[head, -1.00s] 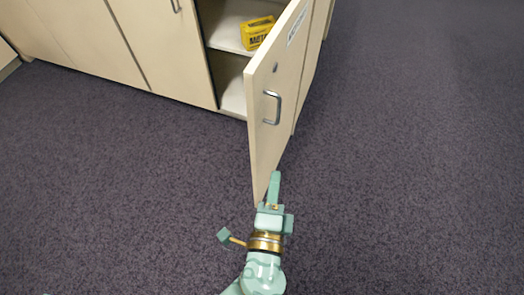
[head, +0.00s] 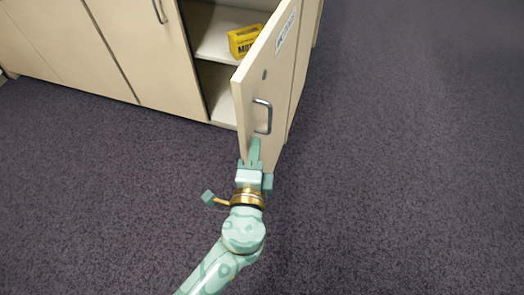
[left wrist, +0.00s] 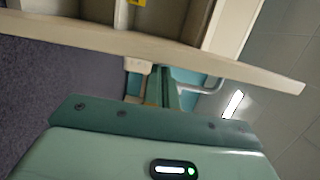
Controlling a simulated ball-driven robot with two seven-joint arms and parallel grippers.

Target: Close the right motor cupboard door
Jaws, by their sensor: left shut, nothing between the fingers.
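The right motor cupboard door (head: 272,95) is a beige panel standing open, swung out from the cupboard. It has a metal loop handle (head: 262,117), a round lock and a label on its outer face. My left gripper (head: 255,147) is shut and empty, its fingers overlapping the lower outer face near the free edge, just below the handle. In the left wrist view the fingers (left wrist: 163,82) point at the door (left wrist: 150,45), with the handle (left wrist: 208,86) just right of them. I cannot tell if they touch the door. My right gripper is not in view.
A yellow box (head: 243,40) sits on a white shelf (head: 217,45) inside the open cupboard. The closed beige doors (head: 140,50) to the left carry another handle. The dark carpet (head: 400,150) is clear on the right and in front.

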